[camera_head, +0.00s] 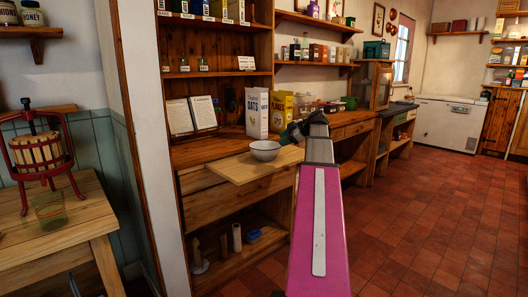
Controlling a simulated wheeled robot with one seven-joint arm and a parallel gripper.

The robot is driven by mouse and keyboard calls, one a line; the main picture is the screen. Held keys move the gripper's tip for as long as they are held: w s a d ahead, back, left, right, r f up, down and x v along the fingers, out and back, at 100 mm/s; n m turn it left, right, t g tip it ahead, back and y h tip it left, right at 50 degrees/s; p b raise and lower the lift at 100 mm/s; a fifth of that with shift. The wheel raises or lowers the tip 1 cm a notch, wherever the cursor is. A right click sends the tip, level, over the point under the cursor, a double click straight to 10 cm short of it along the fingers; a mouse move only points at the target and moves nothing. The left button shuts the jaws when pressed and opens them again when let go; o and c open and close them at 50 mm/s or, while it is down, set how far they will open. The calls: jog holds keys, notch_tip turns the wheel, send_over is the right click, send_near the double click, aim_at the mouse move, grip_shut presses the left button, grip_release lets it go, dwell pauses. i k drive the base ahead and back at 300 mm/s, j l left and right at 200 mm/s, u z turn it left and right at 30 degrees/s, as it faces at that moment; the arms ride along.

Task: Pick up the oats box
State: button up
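The oats box (257,113) is a white carton with dark "OATS" lettering. It stands upright on the wooden counter of the pine shelving, left of a yellow box (281,108). My pink arm reaches up from the bottom of the picture, and my gripper (291,133) is at its far end, small and dark, to the right of the oats box in the picture. The fingers are too small and partly hidden by the arm, so I cannot tell whether they are open or shut. I see nothing clearly held.
A white bowl (265,151) sits on a pull-out wooden board (240,168) in front of the boxes. Open books (191,115) lean at the counter's left. A fruit press (38,150) stands on a table at left. The tiled floor (440,230) at right is clear.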

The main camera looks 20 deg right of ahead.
aim_at(256, 98)
jog(key=i+l+z, duration=0.15)
jog(key=z, duration=0.2)
jog(key=i+z, duration=0.7)
